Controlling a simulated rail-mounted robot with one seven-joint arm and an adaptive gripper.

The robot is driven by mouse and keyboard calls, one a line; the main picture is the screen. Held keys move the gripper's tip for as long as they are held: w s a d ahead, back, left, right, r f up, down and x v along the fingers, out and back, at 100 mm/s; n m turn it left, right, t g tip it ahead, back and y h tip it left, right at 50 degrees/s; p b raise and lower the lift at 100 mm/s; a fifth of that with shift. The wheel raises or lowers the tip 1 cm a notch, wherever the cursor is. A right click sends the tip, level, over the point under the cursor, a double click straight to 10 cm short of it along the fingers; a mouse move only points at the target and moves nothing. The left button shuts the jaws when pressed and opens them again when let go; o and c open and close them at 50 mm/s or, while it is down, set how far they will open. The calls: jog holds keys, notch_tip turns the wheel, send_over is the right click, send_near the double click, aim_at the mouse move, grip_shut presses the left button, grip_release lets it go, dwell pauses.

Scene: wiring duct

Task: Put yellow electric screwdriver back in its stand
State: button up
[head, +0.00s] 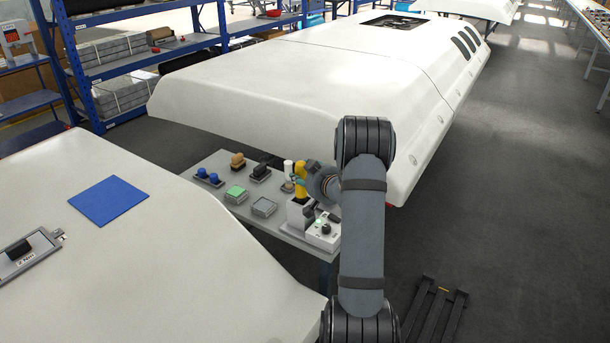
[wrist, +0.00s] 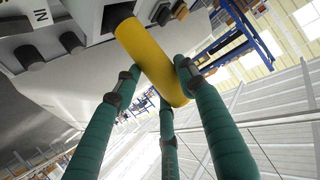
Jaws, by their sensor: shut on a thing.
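The yellow electric screwdriver (head: 301,179) is at the right side of the small grey table in the head view, above a white stand (head: 297,213). My gripper (head: 303,182) reaches in from the right and is shut on it. In the wrist view my gripper (wrist: 157,75) has its green fingers around the yellow body (wrist: 150,55). One end of the screwdriver is at a dark opening (wrist: 118,14) in the pale stand. How far it sits inside is hidden.
A white control box (head: 322,234) with a green button stands at the table's front right. A green pad (head: 235,193), grey tray (head: 264,207), blue knobs (head: 207,175), brown block (head: 237,160) and black block (head: 260,172) lie left. Large white shells flank the table (head: 285,240).

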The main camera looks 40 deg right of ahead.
jog(key=shift+f+b, duration=0.75)
jog(key=shift+f, duration=0.05)
jog(key=o, duration=1.5)
jog(key=v, duration=1.2)
jog(key=shift+f, duration=0.1)
